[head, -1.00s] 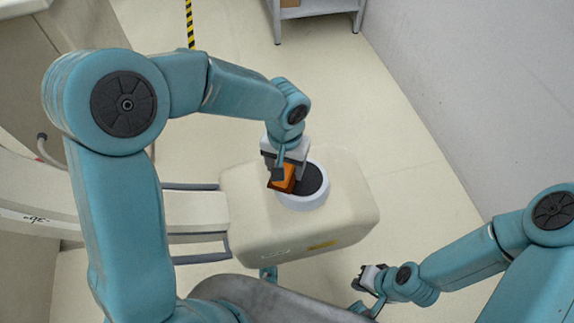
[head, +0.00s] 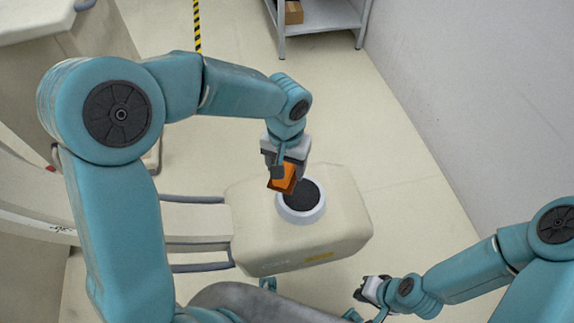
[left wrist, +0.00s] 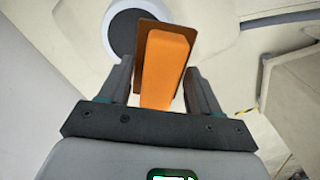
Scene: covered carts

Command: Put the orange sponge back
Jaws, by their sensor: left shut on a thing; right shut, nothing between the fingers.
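The orange sponge (head: 283,181) is held between the fingers of my left gripper (head: 286,172). In the left wrist view the sponge (left wrist: 166,68) stands out between the two dark fingers of my left gripper (left wrist: 160,85), with a brown layer along one side. In the head view it appears beside and partly in front of a round white-rimmed fixture with a dark centre (head: 303,199). I cannot tell whether the sponge touches anything below it. My right gripper (head: 362,289) is shut and empty at the lower right, away from the sponge.
The fixture sits on a cream, rounded box-shaped body (head: 340,225) joined to a curved arm at left. A grey metal shelf (head: 318,22) with a cardboard box (head: 293,12) stands at the back. A wall (head: 480,90) rises at right. Floor between is clear.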

